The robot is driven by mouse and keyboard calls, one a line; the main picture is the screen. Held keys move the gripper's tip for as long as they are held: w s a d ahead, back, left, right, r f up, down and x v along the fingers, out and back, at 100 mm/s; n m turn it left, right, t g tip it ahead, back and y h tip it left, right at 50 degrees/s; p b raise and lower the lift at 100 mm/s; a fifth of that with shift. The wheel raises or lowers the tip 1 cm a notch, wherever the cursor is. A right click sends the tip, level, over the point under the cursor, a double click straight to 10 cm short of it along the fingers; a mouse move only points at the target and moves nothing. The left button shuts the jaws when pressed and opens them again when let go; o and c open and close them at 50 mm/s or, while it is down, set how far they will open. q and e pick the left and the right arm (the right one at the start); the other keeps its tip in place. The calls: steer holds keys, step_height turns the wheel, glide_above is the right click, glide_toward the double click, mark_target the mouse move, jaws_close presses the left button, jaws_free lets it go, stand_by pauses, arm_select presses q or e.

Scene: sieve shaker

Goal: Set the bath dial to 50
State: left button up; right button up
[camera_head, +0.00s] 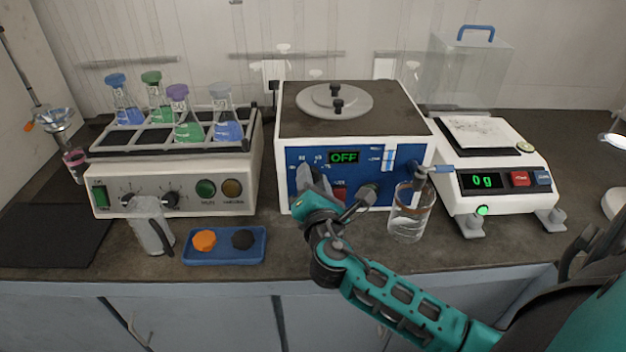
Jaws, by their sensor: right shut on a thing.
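The bath (351,117) is the white box with a blue front panel in the middle of the bench. Its lit display (343,157) reads OFF. My right gripper (313,182) is at the left part of the blue panel, shut on the bath dial, which its fingers and wrist hide almost wholly. The dial's pointer and scale setting cannot be read. A red switch (339,192) shows just right of the gripper, partly covered. My left gripper is not in view.
A beaker of water (409,215) stands close right of my arm, before the bath. A balance (487,165) reading 0 g is at right. A shaker (180,165) with several flasks is at left. A blue tray (224,258) and a clear jug (150,227) stand at front left.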

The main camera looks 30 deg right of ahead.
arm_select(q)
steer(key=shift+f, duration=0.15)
arm_select(e)
steer(key=shift+f, duration=0.1)
arm_select(q)
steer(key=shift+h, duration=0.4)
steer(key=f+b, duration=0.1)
steer(key=b, duration=0.1)
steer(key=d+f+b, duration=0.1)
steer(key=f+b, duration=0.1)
steer(key=b, duration=0.1)
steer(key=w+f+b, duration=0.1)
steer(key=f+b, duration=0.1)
steer(key=b, duration=0.1)
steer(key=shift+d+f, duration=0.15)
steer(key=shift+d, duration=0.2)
arm_select(e)
steer(key=m+h, duration=0.1)
steer(key=m, duration=0.9)
steer(key=shift+f, duration=0.15)
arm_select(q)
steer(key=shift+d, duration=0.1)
